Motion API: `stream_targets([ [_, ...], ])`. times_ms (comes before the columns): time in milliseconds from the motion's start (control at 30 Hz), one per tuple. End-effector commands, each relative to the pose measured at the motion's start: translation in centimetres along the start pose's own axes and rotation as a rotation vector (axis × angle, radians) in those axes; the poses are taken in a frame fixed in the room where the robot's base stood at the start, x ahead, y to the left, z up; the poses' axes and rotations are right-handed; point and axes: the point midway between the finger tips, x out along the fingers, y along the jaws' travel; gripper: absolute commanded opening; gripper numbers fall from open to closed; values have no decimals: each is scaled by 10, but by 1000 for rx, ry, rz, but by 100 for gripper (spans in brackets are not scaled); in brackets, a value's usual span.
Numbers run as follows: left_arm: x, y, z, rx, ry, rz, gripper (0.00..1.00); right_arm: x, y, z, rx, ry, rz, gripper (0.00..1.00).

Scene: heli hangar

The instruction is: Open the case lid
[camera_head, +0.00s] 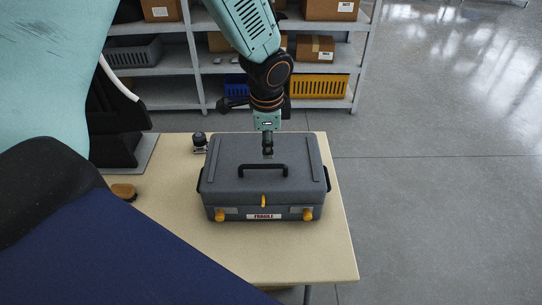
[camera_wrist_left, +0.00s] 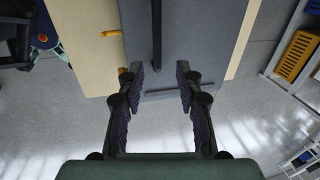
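The grey case (camera_head: 262,188) stands on the table with its lid down. The black handle (camera_head: 262,169) lies on top of the lid, with yellow latches (camera_head: 221,215) and a "FRAGILE" label on the front. My left gripper (camera_head: 267,150) points down over the back part of the lid; contact cannot be told. In the left wrist view my left gripper (camera_wrist_left: 160,75) is open, its fingers apart with nothing held. Beyond the fingers are the case lid (camera_wrist_left: 205,35), the dark handle (camera_wrist_left: 156,35) and yellow parts at its left edge. My right gripper is not in view.
The pale table (camera_head: 300,262) has bare room in front of the case. A small dark item (camera_head: 199,142) stands behind it to the left, and a brown brush-like item (camera_head: 123,191) lies left. Shelves (camera_head: 180,60) with boxes and bins stand behind. Floor is clear right.

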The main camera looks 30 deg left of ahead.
Motion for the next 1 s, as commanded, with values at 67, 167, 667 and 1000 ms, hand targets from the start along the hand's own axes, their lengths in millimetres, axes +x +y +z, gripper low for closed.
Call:
stream_targets([
  [67, 2, 3, 2, 17, -8, 6, 35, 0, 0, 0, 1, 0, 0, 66],
  [167, 11, 4, 3, 19, -6, 6, 35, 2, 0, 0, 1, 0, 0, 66],
  [667, 75, 3, 1, 22, -4, 5, 35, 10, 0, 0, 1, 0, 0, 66],
  [1000, 78, 1, 1, 21, -3, 4, 34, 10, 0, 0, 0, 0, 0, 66],
])
